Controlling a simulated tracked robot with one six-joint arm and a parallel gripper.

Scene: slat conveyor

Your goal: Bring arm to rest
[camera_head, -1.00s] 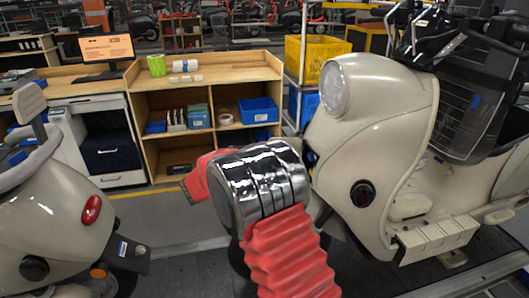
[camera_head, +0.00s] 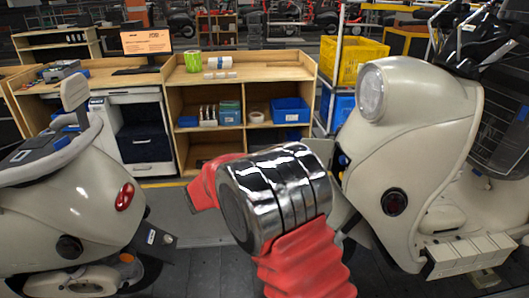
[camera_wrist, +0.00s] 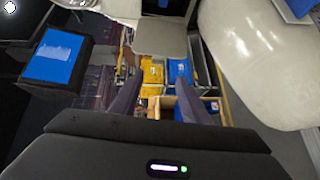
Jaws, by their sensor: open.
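My arm, with its red bellows and shiny metal joint, reaches up from the bottom middle of the head view, between two cream scooters. My gripper (camera_wrist: 155,76) shows in the wrist view as two dark fingers set apart, with nothing visible held between them. The gripper's fingers are not visible in the head view.
One cream scooter (camera_head: 60,205) stands at left, another (camera_head: 420,140) close at right of my arm. Behind is a wooden shelf bench (camera_head: 245,77) with blue bins (camera_head: 290,110) and a monitor (camera_head: 147,43). A yellow crate (camera_head: 358,60) stands behind the right scooter. Dark floor lies between the scooters.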

